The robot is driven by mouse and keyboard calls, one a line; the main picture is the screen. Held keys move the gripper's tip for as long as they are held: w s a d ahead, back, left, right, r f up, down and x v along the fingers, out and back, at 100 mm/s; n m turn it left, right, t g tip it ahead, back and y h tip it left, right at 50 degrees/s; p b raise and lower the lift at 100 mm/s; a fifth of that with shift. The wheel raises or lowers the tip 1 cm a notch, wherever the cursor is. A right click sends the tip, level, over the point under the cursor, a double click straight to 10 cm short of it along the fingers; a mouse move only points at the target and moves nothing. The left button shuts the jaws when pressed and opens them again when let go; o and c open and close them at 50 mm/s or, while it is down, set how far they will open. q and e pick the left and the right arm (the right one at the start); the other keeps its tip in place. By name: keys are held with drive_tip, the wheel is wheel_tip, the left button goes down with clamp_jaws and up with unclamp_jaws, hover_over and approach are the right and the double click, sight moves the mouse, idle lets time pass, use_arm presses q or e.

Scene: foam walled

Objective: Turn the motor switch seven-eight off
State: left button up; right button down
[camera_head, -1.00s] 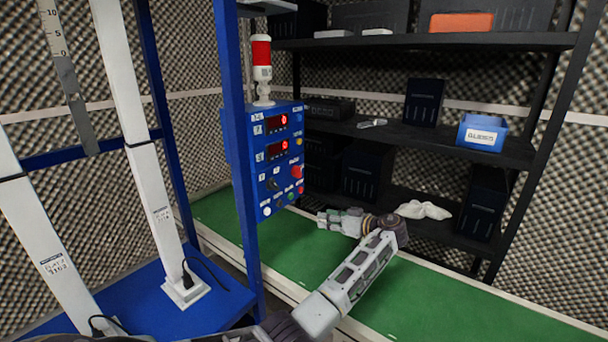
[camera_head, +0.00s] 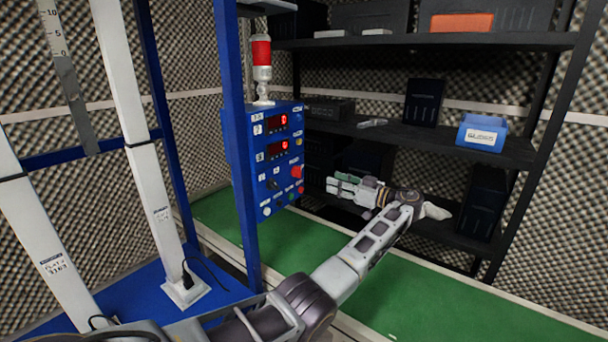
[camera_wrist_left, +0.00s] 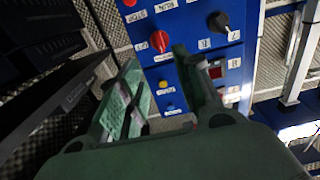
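The blue control panel (camera_head: 268,160) carries two red displays, a black rotary knob (camera_head: 272,185) and a red knob (camera_head: 297,172). In the left wrist view the black knob (camera_wrist_left: 218,22) is at upper right and the red knob (camera_wrist_left: 160,41) is left of it. The labels are too small to read, so I cannot tell which one is the motor switch. My left gripper (camera_head: 332,186) is right of the panel, pointing at it, apart from the knobs. Its green fingers (camera_wrist_left: 158,62) are spread and empty in the wrist view. My right gripper is not in view.
A blue post (camera_head: 238,150) stands left of the panel. A red-and-white signal light (camera_head: 262,68) stands on top. Black shelves (camera_head: 420,42) with boxes and a blue bin (camera_head: 482,132) are behind my left arm. A green surface (camera_head: 440,300) lies below.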

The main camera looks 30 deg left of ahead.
sight(301, 172)
use_arm(q)
drive_tip(key=shift+a, duration=0.15)
